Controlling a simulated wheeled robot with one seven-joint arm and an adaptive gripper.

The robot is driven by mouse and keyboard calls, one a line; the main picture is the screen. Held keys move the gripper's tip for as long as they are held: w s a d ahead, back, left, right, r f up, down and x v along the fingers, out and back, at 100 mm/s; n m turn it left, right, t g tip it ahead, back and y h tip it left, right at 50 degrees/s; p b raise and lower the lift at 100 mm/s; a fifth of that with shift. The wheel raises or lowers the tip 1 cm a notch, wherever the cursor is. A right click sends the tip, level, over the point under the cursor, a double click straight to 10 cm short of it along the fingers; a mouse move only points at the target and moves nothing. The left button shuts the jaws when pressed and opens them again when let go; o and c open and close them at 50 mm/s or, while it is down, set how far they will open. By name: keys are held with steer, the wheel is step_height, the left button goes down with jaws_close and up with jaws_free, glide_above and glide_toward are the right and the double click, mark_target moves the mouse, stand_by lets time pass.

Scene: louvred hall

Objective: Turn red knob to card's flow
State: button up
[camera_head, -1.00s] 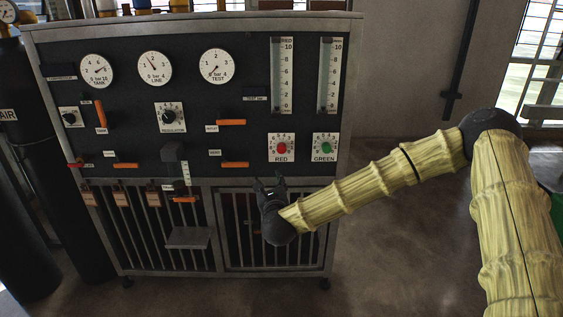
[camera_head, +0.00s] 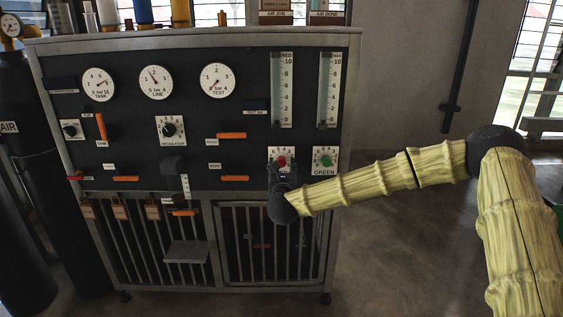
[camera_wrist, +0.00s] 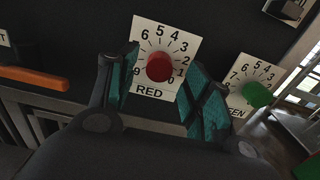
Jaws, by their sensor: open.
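The red knob (camera_wrist: 159,67) sits on a white numbered dial plate (camera_wrist: 148,90) marked RED. In the wrist view it lies between my open gripper's two teal-padded fingers (camera_wrist: 160,88), and I cannot tell whether either finger touches it. In the head view the red knob (camera_head: 282,161) shows just above my gripper (camera_head: 282,172), which covers the lower part of its plate. The RED flow tube (camera_head: 281,90) stands above the knob, with its float near the bottom. Cards (camera_head: 302,17) reading AIR JOB and AIR DONE stand on top of the panel, cut off by the frame's upper edge.
A green knob (camera_head: 326,161) sits close on the right, also in the wrist view (camera_wrist: 257,94). An orange lever (camera_head: 234,179) is left of my gripper, with gauges (camera_head: 217,80) above. A barred lower front (camera_head: 262,250) lies below. Open floor is at right.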

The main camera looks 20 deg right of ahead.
mark_target(282, 163)
steer(key=shift+x, duration=1)
steer(key=shift+w, duration=0.1)
steer(key=shift+b+x, duration=0.35)
steer(key=shift+x, duration=0.45)
jaws_close()
